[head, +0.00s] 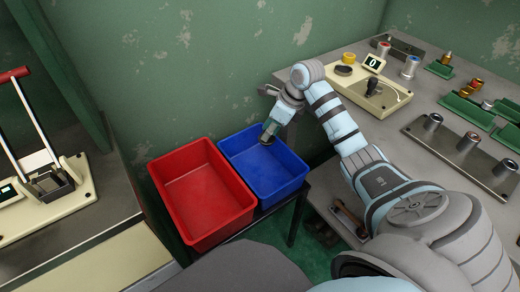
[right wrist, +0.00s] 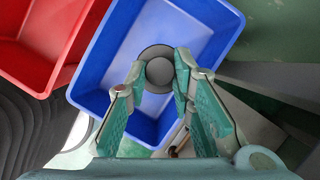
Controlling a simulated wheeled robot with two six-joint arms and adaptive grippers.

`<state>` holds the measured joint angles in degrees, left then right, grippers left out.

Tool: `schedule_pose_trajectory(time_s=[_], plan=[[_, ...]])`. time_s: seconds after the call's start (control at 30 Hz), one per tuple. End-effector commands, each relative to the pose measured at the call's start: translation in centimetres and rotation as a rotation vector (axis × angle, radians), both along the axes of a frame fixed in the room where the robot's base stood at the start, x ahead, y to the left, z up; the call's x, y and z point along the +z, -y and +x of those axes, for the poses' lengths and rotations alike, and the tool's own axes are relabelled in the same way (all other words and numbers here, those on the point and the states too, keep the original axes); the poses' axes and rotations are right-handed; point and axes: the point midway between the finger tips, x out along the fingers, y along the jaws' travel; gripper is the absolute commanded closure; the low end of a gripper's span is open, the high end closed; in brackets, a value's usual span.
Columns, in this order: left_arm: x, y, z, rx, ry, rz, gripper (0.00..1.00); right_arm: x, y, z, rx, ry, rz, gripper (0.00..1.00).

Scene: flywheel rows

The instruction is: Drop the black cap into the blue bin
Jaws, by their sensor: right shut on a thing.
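The blue bin (head: 268,178) stands beside the red bin, with its open top facing up and nothing visible inside it. My right gripper (head: 267,134) reaches in over the back part of the blue bin. In the right wrist view its fingers (right wrist: 158,75) are shut on a dark round piece with a grey centre, the black cap (right wrist: 157,53). The cap is held above the blue bin (right wrist: 105,62), which fills the view behind it. The fingers hide the cap's sides. My left gripper is not in view.
The red bin (head: 205,195) is empty, directly left of the blue one. On the right, a grey workbench (head: 420,95) carries a cream fixture (head: 385,98), green trays and a plate with metal cylinders (head: 465,145). A press with a red handle (head: 14,75) stands at left.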

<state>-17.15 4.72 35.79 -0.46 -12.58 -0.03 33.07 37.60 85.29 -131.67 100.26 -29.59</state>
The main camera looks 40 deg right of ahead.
Motion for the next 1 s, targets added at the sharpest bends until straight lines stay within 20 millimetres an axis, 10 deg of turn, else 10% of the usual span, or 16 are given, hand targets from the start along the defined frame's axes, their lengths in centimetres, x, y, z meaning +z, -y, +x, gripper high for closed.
schedule_pose_trajectory(time_s=[0.3,0.33,0.47,0.8,1.0], plan=[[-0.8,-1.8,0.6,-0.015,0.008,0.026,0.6,-1.1,0.0,0.0,-0.001,0.0,0.0,1.0],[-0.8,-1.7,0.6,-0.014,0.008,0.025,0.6,-1.1,0.0,0.0,-0.001,0.0,0.0,0.76],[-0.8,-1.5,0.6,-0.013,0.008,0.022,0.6,-1.1,0.0,0.0,-0.001,0.0,0.0,0.56],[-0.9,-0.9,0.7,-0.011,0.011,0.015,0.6,-0.8,0.1,0.0,-0.001,0.002,-0.001,0.54],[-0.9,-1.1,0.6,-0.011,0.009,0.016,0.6,2.9,0.9,-1.2,-0.001,0.006,-0.004,0.54]])
